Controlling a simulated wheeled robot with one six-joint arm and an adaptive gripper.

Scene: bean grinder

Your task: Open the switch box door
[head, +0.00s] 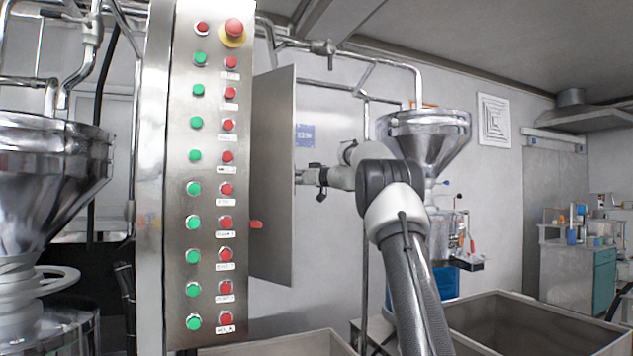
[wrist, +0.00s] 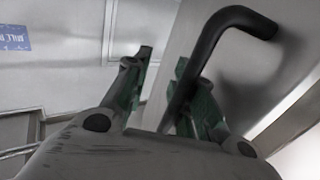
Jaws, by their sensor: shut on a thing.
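The switch box (head: 207,130) is a tall steel cabinet left of centre in the head view, its front carrying rows of green and red buttons. Its grey door (head: 274,180) stands out at an angle on the right side, swung open. My gripper (head: 303,177) is just right of the door, on its far face. In the wrist view a bent black handle (wrist: 225,32) runs from the door down between the green-padded fingers of my gripper (wrist: 160,95). The gripper is shut on the handle. In the head view the door hides the handle.
A red knob (head: 256,225) sticks out low beside the door. A steel funnel (head: 425,140) stands behind my arm, and another grinder funnel (head: 50,170) is at left. An open metal bin (head: 540,310) lies at lower right. Pipes run overhead.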

